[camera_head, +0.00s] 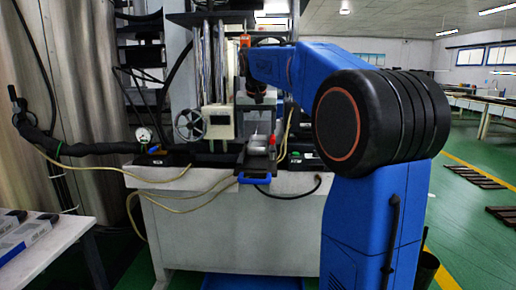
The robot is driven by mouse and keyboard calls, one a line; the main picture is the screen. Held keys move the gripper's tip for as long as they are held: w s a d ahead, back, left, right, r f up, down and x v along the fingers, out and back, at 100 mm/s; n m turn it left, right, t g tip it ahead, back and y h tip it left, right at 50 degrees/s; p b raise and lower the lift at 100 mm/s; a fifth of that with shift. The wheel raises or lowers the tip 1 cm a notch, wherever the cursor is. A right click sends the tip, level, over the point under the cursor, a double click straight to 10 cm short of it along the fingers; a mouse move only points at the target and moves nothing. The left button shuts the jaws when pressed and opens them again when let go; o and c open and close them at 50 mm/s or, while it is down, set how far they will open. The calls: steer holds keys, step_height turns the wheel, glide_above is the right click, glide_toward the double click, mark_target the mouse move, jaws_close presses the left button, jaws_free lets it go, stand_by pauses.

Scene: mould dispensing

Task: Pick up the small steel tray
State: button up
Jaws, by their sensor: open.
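My blue arm reaches in from the right, and its dark wrist points down in front of the machine. My gripper (257,122) is small and grey at this distance, open, and above the front of the machine's bench. A small, bright steel piece (258,141), which looks like the small steel tray, sits on a dark holder just below my gripper. I cannot tell whether the fingers are beside it or still above it. My gripper and wrist hide what is directly behind them.
The machine's light bench (235,225) carries a handwheel (188,125), a gauge (143,135), hoses and cables. A white table (60,245) with boxes stands at the lower left.

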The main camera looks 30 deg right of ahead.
mark_target(258, 145)
steer(key=x, duration=0.4)
steer(key=shift+f, duration=0.2)
steer(key=shift+c, duration=0.6)
steer(key=c, duration=1.2)
